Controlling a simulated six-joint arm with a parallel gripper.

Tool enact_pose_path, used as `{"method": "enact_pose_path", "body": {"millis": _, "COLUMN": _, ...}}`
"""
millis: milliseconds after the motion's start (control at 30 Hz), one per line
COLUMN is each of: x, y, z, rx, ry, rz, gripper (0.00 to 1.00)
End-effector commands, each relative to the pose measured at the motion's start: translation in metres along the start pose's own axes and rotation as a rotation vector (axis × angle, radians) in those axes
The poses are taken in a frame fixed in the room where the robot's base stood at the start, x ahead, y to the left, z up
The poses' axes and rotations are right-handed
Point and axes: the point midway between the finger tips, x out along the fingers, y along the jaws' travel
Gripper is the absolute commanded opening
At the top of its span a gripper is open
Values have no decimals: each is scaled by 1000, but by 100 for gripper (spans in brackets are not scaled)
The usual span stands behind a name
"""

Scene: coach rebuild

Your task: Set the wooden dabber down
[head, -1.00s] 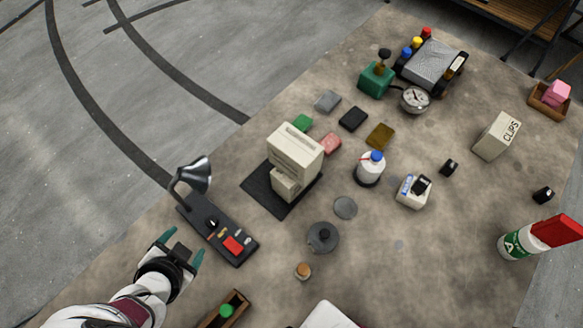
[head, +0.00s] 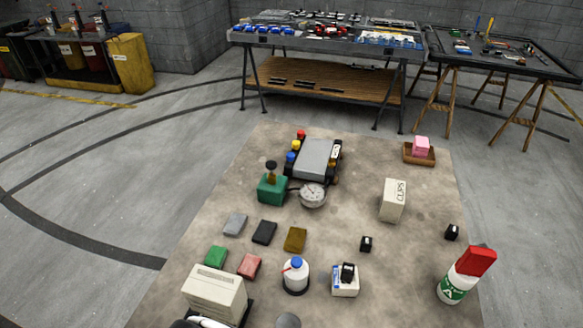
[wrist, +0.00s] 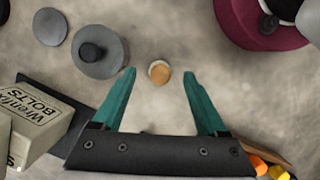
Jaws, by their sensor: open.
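A small round wooden piece with a pale rim, which looks like the wooden dabber (wrist: 159,71), is on the mottled mat in the wrist view. It is seen from above, so its height is hard to judge. My gripper (wrist: 160,74) is open, its two green fingers spread to either side of the dabber, with clear gaps between. Nothing is held. In the head view the dabber and the gripper fingers are out of frame.
A grey knobbed lid (wrist: 100,52) and flat grey disc (wrist: 49,26) lie left of the dabber. A bolts box (wrist: 40,118) stands lower left, a maroon round object (wrist: 262,18) upper right. A white bottle (head: 296,274) and clips box (head: 394,200) stand on the mat.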

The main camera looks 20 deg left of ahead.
Motion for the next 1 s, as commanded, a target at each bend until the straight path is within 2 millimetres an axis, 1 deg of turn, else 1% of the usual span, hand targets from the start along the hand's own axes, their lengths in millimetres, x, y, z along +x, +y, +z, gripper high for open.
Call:
{"method": "enact_pose_path", "body": {"millis": 33, "x": 9, "y": -1, "z": 1, "rx": 0, "ry": -4, "rz": -6, "gripper": 75}}
{"method": "enact_pose_path", "body": {"millis": 100, "x": 20, "y": 0, "z": 0, "rx": 2, "ry": -3, "rz": -2, "gripper": 75}}
{"method": "enact_pose_path", "body": {"millis": 200, "x": 29, "y": 0, "z": 0, "rx": 2, "ry": 0, "rz": -3, "gripper": 75}}
{"method": "enact_pose_path", "body": {"millis": 433, "x": 31, "y": 0, "z": -1, "rx": 3, "ry": 3, "rz": -1, "gripper": 75}}
{"method": "enact_pose_path", "body": {"millis": 467, "x": 31, "y": 0, "z": -1, "rx": 3, "ry": 4, "rz": -1, "gripper": 72}}
{"method": "enact_pose_path", "body": {"millis": 500, "x": 31, "y": 0, "z": -1, "rx": 4, "ry": 4, "rz": -1, "gripper": 65}}
{"method": "enact_pose_path", "body": {"millis": 667, "x": 31, "y": 0, "z": -1, "rx": 4, "ry": 4, "rz": -1, "gripper": 36}}
{"method": "enact_pose_path", "body": {"millis": 800, "x": 31, "y": 0, "z": -1, "rx": 4, "ry": 4, "rz": -1, "gripper": 11}}
{"method": "enact_pose_path", "body": {"millis": 867, "x": 31, "y": 0, "z": -1, "rx": 4, "ry": 4, "rz": -1, "gripper": 0}}
{"method": "enact_pose_path", "body": {"millis": 1000, "x": 31, "y": 0, "z": -1, "rx": 4, "ry": 4, "rz": -1, "gripper": 0}}
